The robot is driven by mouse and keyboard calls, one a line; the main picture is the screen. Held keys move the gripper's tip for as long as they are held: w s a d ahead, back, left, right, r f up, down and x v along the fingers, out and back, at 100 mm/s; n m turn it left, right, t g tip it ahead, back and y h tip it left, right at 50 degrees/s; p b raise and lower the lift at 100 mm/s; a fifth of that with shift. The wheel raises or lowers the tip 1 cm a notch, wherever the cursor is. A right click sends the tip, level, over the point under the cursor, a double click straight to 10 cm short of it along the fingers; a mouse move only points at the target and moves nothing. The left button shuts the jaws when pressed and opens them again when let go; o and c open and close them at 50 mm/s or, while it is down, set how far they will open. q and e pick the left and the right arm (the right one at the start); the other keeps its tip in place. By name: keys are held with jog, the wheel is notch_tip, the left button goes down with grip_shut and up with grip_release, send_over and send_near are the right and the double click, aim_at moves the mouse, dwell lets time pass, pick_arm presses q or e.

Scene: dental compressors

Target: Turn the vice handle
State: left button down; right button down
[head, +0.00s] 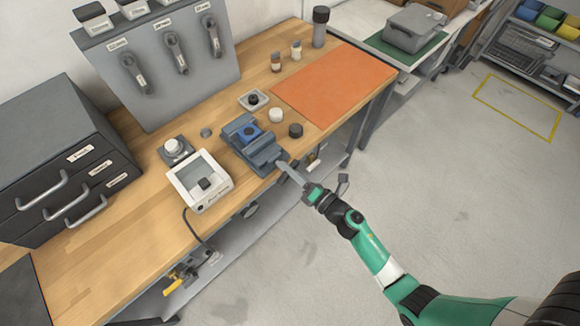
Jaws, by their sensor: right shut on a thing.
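The blue-grey vice (243,136) is mounted at the front edge of the wooden workbench, with a blue part (249,132) lying between its jaws. The vice handle is at the front of the vice, by the bench edge, and is mostly hidden by my gripper. My right gripper (284,165) reaches in from the lower right and is shut on the vice handle. Its fingers are too small in the picture to show the exact grip. My left gripper is not in view.
A white box-shaped device (202,203) stands left of the vice on the workbench (120,228). Small black and white round parts (276,115) lie right of the vice. An orange mat (335,83) covers the bench's right end. The floor (460,180) to the right is clear.

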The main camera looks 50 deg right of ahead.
jog(key=m, duration=0.2)
jog(key=m+p, duration=0.1)
jog(key=m, duration=0.1)
jog(key=shift+d+f+m, duration=0.15)
jog(key=shift+m, duration=0.15)
jog(key=shift+f+m+p, duration=0.15)
jog(key=shift+m+p, duration=0.25)
jog(key=shift+m, duration=1)
jog(key=c, duration=1)
grip_release()
jog(key=shift+o, duration=1.4)
jog(key=shift+s, duration=0.1)
